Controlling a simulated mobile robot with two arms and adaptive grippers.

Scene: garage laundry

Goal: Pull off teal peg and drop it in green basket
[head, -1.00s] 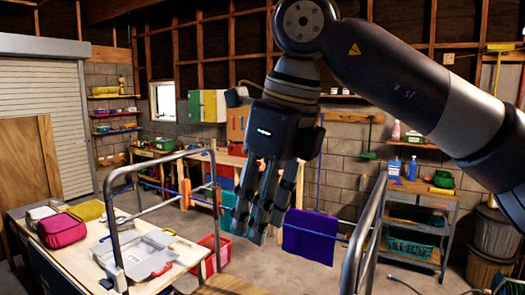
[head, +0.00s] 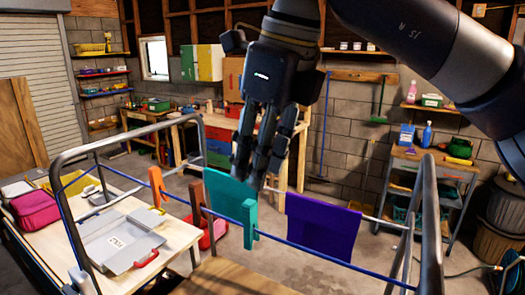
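The teal peg (head: 250,224) sits upright on the blue line, at the lower right edge of a hanging teal cloth (head: 224,198). My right gripper (head: 254,178) comes down from the top, with its dark fingers pointing down just above the peg and cloth. The fingers look apart with nothing between them. They overlap the cloth's upper right edge in the picture, and I cannot tell whether they touch it. I cannot clearly pick out a green basket; a greenish container (head: 403,216) is partly hidden on a lower shelf at right. My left gripper is not in view.
Metal rack frames stand at both ends. A table with a grey case (head: 118,240) is at left.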

